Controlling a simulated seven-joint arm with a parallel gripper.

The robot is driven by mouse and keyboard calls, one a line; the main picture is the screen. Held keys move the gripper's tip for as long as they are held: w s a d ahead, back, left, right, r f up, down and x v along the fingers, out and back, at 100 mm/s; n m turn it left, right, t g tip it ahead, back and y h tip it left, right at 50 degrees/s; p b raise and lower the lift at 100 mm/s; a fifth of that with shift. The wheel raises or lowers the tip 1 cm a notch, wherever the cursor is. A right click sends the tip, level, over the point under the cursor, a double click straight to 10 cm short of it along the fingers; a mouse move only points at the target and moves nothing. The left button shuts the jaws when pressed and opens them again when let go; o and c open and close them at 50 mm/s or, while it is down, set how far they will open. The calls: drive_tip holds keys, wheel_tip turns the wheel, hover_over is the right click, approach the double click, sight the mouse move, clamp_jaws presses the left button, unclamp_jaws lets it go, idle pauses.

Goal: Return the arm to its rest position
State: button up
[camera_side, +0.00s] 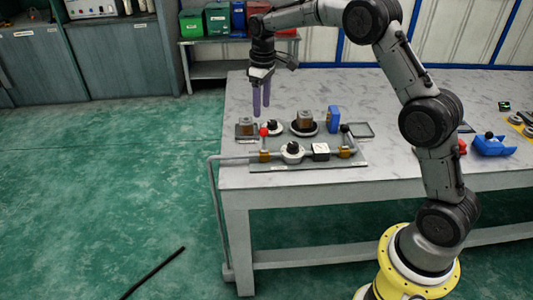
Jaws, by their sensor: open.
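My gripper (261,98) hangs at the far left of the table, pointing down, with its two purple fingers apart and nothing between them. It is above and behind the hoist parts, and a gap shows between the fingertips and the parts below. The parts stand on a grey base plate (310,164): a black-and-white round piece (292,152), a white box with a dark side (320,152), a red knob (264,131) and brass fittings on a pipe. Behind them are a brown block on a dark round dish (304,122) and a blue upright piece (333,119).
The grey table (240,178) reaches to the right. A blue part (492,145) and small round parts lie at its right. A small tray (360,130) lies right of the blue upright piece. A shelf with coloured bins (217,20) stands behind. A dark rod (153,272) is on the floor.

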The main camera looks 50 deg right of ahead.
drive_tip(key=s+a+r+t, duration=0.25)
drive_tip(key=s+r, duration=0.25)
drive_tip(key=r, duration=0.7)
drive_tip(key=s+a+r+t, duration=0.1)
drive_tip(key=s+a+r, duration=0.15)
drive_tip(key=s, duration=0.35)
drive_tip(key=s+a+r, duration=0.2)
drive_tip(key=s+r, duration=0.2)
drive_tip(key=s, duration=0.3)
drive_tip(key=s+a+f+m, duration=0.1)
drive_tip(key=s+f, duration=0.4)
drive_tip(key=s, duration=0.4)
drive_tip(key=s+f+m+t, duration=0.1)
drive_tip(key=s+f, duration=0.3)
drive_tip(key=s, duration=0.5)
drive_tip(key=shift+a+f+m, duration=0.35)
drive_tip(key=shift+f+m, duration=0.05)
drive_tip(key=shift+m, duration=0.2)
drive_tip(key=shift+s+t, duration=0.1)
drive_tip(key=shift+t, duration=0.15)
